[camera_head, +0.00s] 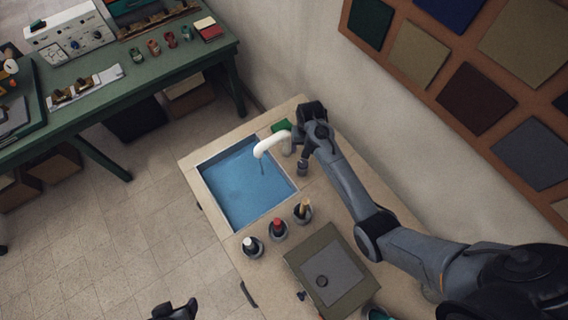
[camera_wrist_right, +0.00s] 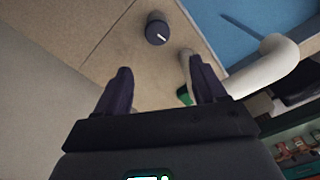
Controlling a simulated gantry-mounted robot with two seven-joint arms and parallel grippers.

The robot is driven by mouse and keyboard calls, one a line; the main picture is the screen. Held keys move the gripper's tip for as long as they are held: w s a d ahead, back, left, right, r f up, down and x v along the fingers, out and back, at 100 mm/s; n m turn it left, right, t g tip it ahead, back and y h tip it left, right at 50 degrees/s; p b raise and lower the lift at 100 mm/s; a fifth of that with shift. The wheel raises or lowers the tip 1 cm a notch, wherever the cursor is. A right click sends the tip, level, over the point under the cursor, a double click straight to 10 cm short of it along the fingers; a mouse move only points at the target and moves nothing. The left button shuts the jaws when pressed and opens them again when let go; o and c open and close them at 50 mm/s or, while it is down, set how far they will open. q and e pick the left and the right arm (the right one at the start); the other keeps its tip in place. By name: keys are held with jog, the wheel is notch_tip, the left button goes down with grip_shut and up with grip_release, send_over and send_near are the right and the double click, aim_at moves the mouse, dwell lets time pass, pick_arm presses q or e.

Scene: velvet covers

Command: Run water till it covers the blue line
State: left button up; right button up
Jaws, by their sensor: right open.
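A sink basin (camera_head: 204,204) set in the counter holds blue water (camera_head: 246,188), also seen in the right wrist view (camera_wrist_right: 262,22). A white curved faucet (camera_head: 268,143) reaches over it, with a thin streak that looks like running water below its spout. The faucet also shows in the right wrist view (camera_wrist_right: 262,72). A dark round knob (camera_wrist_right: 157,28) with a white mark stands on the counter beside the faucet base. My right gripper (camera_wrist_right: 160,72) is open and empty, a little short of the knob. I cannot make out a blue line. My left gripper (camera_head: 176,311) is at the bottom edge, partly cut off.
A green pad (camera_head: 281,126) lies behind the faucet. A green workbench (camera_head: 150,78) is at upper left; fabric panels hang at right.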

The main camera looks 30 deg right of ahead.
jog(key=w+d+r+t+h, duration=0.2)
jog(key=w+r+t, duration=0.4)
jog(key=w+r, duration=0.15)
jog(key=n+t+b, duration=0.3)
jog(key=t+b, duration=0.6)
jog(key=b, duration=0.6)
send_over(304, 164)
jog(key=w, duration=0.2)
notch_tip(304, 164, down, 4)
jog(key=r, duration=0.1)
jog(key=s+f+n+g+y+b, duration=0.15)
jog(key=s+f+b, duration=0.5)
jog(key=f, duration=0.85)
jog(key=shift+g+h, duration=0.25)
jog(key=shift+a+p+x, duration=0.2)
jog(key=shift+p+x, duration=0.25)
jog(key=shift+x, duration=2.2)
